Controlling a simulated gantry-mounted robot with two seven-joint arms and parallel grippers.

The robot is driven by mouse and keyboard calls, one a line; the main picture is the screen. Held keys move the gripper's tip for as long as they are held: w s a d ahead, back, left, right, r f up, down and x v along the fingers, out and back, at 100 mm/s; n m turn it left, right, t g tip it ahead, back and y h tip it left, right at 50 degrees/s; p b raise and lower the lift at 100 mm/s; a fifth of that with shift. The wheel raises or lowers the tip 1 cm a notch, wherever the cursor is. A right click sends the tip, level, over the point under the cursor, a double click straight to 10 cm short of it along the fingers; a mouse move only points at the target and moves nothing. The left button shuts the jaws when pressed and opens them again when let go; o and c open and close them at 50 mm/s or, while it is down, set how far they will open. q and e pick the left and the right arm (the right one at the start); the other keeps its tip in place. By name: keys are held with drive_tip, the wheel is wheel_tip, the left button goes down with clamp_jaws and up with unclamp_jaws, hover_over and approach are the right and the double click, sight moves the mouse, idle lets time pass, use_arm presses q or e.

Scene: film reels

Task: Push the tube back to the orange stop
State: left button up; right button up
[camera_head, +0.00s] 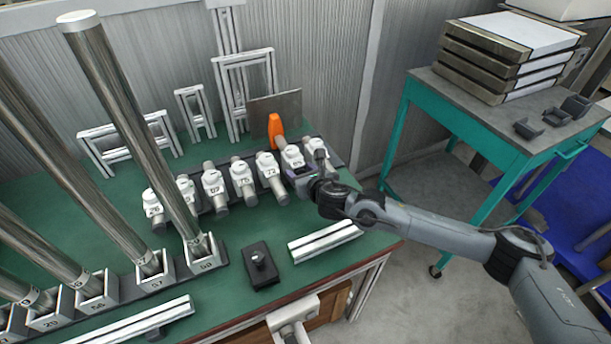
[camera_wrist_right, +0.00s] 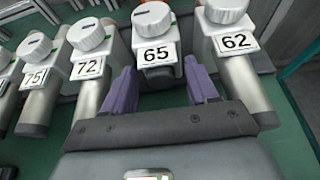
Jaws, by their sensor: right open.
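The orange stop (camera_head: 275,128) stands upright behind the row of numbered holders on the green bench, roughly in line with the holder marked 65. The holder marked 65 (camera_wrist_right: 155,30) has a white knob on top, and a short grey tube end (camera_wrist_right: 160,77) shows below its label. My right gripper (camera_wrist_right: 161,88) is open, with its purple fingers on either side of that tube end. I cannot tell whether they touch it. In the head view my right gripper (camera_head: 298,174) is at the front of this holder and hides its tube's front end. My left gripper is not in view.
Neighbouring holders marked 72 (camera_wrist_right: 90,50) and 62 (camera_wrist_right: 230,30) stand close on both sides with their own tubes. Tall metal tubes (camera_head: 130,130) lean in sockets at left. A black box (camera_head: 260,268) and a white rail (camera_head: 326,241) lie in front.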

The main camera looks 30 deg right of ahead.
drive_tip(key=p+v, duration=0.2)
drive_tip(key=v, duration=0.8)
drive_tip(key=shift+s, duration=0.3)
drive_tip(key=shift+r, duration=0.15)
drive_tip(key=shift+r, duration=0.1)
